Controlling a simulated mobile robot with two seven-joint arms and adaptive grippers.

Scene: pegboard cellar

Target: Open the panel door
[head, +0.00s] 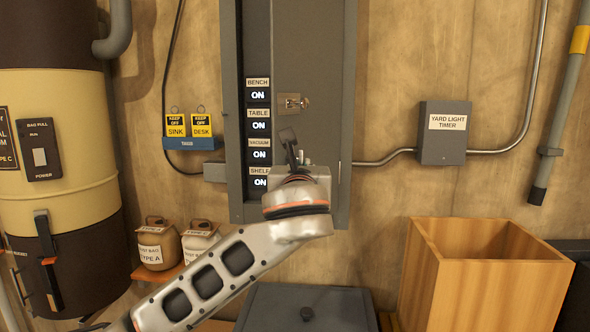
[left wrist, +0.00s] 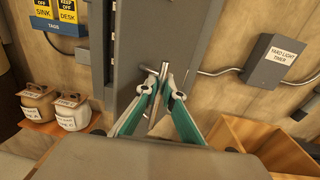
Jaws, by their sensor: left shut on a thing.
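The grey electrical panel (head: 230,60) is on the wall in the head view. Its door (head: 315,50) has a small metal latch plate (head: 293,103) near its left edge. A column of labelled switches, all reading ON, shows left of the door. I cannot tell how far the door stands open. My left gripper (head: 289,140) is in front of the door's lower half, below the latch plate in the picture. In the left wrist view its green-sided fingers (left wrist: 156,88) close on a thin metal handle (left wrist: 164,70) at the door's face. My right gripper is out of view.
A grey timer box (head: 443,145) with conduit is on the wall at right. An open wooden box (head: 483,280) stands below it. A blue tag rack (head: 192,143), two labelled jugs and a large cream drum (head: 65,120) are at left. A grey lidded box (head: 275,305) is below the panel.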

